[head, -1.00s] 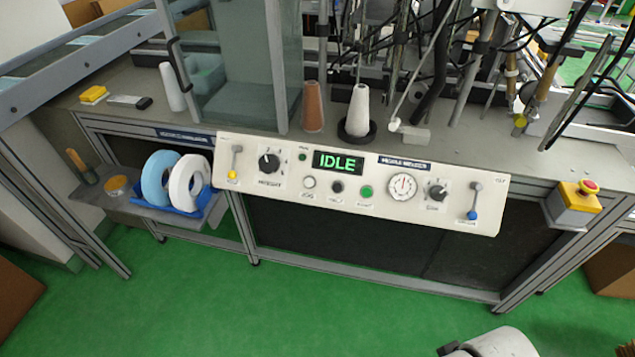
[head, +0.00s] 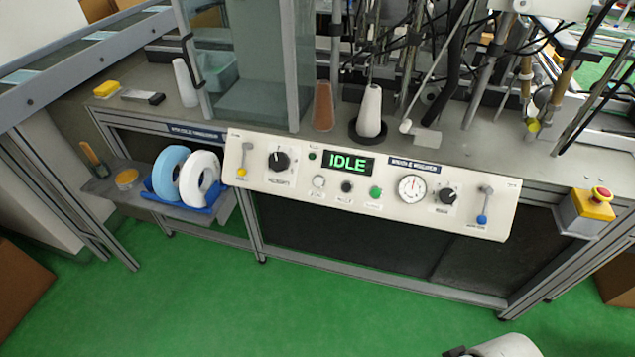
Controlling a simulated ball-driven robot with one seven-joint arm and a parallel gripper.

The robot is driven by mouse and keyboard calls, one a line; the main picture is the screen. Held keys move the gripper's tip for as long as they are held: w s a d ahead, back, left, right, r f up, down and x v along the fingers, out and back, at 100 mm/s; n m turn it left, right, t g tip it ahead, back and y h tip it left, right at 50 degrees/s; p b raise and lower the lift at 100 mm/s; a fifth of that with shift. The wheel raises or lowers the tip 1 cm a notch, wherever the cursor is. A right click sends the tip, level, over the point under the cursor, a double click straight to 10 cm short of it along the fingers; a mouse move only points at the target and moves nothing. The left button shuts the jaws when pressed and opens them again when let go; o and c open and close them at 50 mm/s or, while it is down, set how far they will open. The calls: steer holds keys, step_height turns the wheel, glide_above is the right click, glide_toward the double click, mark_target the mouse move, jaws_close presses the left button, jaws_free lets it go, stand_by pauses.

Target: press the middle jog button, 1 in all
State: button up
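A white control panel (head: 300,199) is fixed along the front of the machine bench in the head view. Three round buttons sit in a row below its display: a white one (head: 319,182) on the left, a black middle one (head: 347,187) and a green one (head: 376,192) on the right. The labels under them are too small to read. The display (head: 347,162) reads IDLE in green. My gripper is not in view; only a grey-white part, probably of my arm, shows at the bottom right edge. Nothing covers the buttons.
The panel also carries a large black knob (head: 279,161), a gauge (head: 412,188), a smaller knob (head: 447,196) and levers with yellow and blue tips. A red emergency stop on a yellow box (head: 593,206) is at right. Tape rolls (head: 200,178) stand at left. Green floor in front is clear.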

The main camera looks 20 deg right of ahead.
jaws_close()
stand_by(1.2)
